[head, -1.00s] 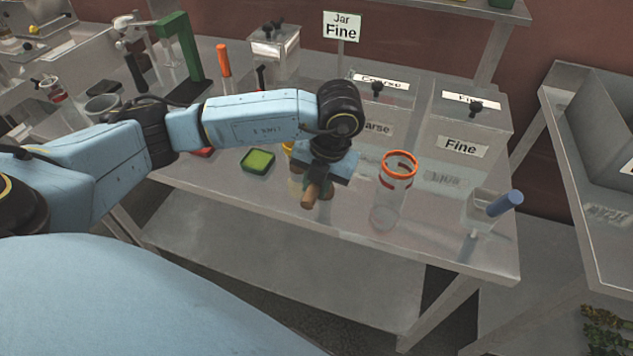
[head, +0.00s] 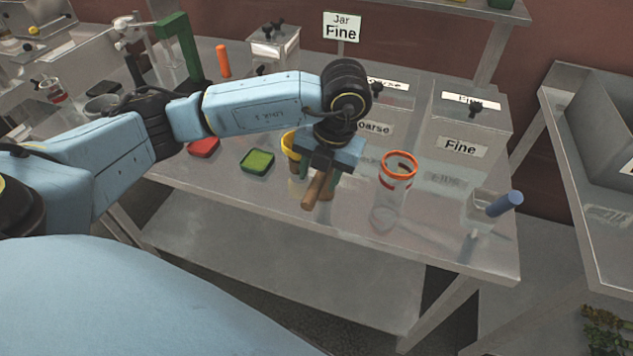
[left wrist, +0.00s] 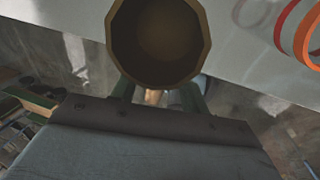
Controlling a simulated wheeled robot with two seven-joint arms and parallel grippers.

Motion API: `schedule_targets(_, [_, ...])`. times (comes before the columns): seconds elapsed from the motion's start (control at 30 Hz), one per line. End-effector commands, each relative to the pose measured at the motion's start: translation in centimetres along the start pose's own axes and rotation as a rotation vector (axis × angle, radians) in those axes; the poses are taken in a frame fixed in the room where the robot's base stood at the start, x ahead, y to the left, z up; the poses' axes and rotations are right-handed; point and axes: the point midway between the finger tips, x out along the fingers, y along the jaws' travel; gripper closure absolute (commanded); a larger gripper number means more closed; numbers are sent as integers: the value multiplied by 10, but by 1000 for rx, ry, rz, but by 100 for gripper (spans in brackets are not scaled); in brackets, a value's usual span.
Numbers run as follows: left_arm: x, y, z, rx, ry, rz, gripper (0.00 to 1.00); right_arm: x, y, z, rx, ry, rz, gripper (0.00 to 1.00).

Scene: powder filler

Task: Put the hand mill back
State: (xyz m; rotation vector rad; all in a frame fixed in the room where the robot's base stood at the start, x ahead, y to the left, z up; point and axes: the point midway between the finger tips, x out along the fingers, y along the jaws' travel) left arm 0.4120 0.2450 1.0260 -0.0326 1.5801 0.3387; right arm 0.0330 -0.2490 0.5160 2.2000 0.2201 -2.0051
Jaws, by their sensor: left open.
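The hand mill shows in the head view as a brown wooden handle (head: 314,191), with part of a brown body behind it, near the table's front edge. In the left wrist view a brown, many-sided open cup (left wrist: 157,40), apparently the mill's top, fills the upper middle. My left gripper (head: 318,178) is open and points down over the mill, its green fingers apart on either side. The gripper hides most of the mill, so I cannot tell whether the fingers touch it. My right gripper is out of view.
A clear jar with an orange rim (head: 398,168) stands close right of the gripper. A yellow-rimmed container (head: 289,146) stands close left, beside a green-topped box (head: 257,161) and a red one (head: 204,147). The Coarse and Fine bins (head: 461,146) stand behind. A blue-handled thing (head: 504,204) is at the right.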

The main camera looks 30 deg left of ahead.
Motion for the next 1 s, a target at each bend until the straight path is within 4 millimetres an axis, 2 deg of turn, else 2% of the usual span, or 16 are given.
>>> schedule_targets(0.03, [-14, -1, 1, 1, -5, -3, 55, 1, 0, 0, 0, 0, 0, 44])
schedule_targets(0.2, [-52, 0, 1, 0, -6, -1, 55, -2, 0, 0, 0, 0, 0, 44])
schedule_targets(0.4, [-78, 0, 0, 1, -2, 0, 55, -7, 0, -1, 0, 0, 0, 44])
schedule_targets(0.6, [-86, 0, 0, 0, 1, 1, 55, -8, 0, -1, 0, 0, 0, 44])
schedule_targets(1.0, [-86, 0, 0, 0, 1, 1, 55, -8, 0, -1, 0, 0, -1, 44])
